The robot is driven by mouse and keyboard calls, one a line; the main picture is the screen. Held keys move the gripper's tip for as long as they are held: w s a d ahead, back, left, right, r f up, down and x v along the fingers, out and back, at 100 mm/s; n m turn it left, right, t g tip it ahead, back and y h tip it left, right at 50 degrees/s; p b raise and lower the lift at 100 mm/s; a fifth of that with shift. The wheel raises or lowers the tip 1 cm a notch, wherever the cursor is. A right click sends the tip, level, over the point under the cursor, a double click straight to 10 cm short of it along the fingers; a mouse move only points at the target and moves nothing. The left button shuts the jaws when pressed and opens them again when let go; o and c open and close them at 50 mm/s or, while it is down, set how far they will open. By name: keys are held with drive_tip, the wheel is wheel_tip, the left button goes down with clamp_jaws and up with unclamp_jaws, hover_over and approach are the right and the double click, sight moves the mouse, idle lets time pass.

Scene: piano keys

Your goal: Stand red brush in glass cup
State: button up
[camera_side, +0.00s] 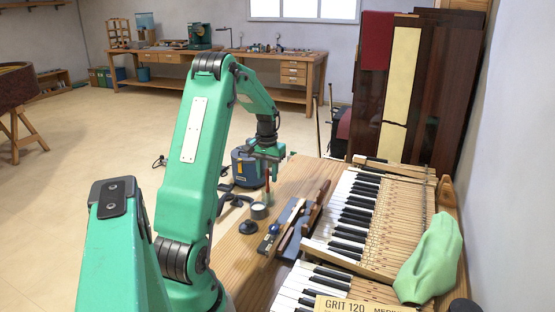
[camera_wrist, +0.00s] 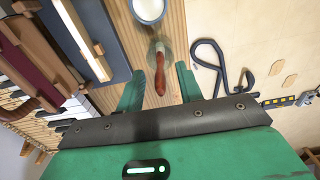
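The red brush (camera_wrist: 160,78) shows in the wrist view with its handle pointing toward me. Its far end meets a small, clear, glass-like round shape (camera_wrist: 154,48), which looks like the glass cup around the brush's lower end. In the side view the brush (camera_side: 267,188) is upright below my gripper (camera_side: 266,174). My gripper's two fingers also show in the wrist view (camera_wrist: 160,73), spread apart on either side of the handle, with a gap on both sides. They hold nothing. The glass is hard to make out in the side view.
A dark pot with white contents (camera_side: 259,211) stands close to the brush; it is also at the top of the wrist view (camera_wrist: 149,9). A dark blue tray (camera_side: 287,226) with tools and the piano keys (camera_side: 352,205) lie to the right. Bare bench wood (camera_side: 302,176) shows behind.

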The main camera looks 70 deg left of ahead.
drive_tip(key=shift+r, duration=3.85)
drive_tip(key=w+d+r+m+t+y, duration=0.15)
drive_tip(key=d+r, duration=0.25)
drive_tip(key=d, duration=0.6)
drive_tip(key=w+d+r+m+t, duration=0.1)
drive_tip(key=d+r+m, duration=0.25)
drive_tip(key=d, duration=0.65)
drive_tip(key=s+d+m+t, duration=0.1)
drive_tip(key=s+d+m, duration=0.1)
drive_tip(key=s+d, duration=0.3)
drive_tip(key=s+d+m+t+h, duration=0.1)
drive_tip(key=s+d, duration=0.4)
drive_tip(key=d, duration=0.8)
drive_tip(key=shift+m+t, duration=0.5)
drive_tip(key=shift+t, duration=0.05)
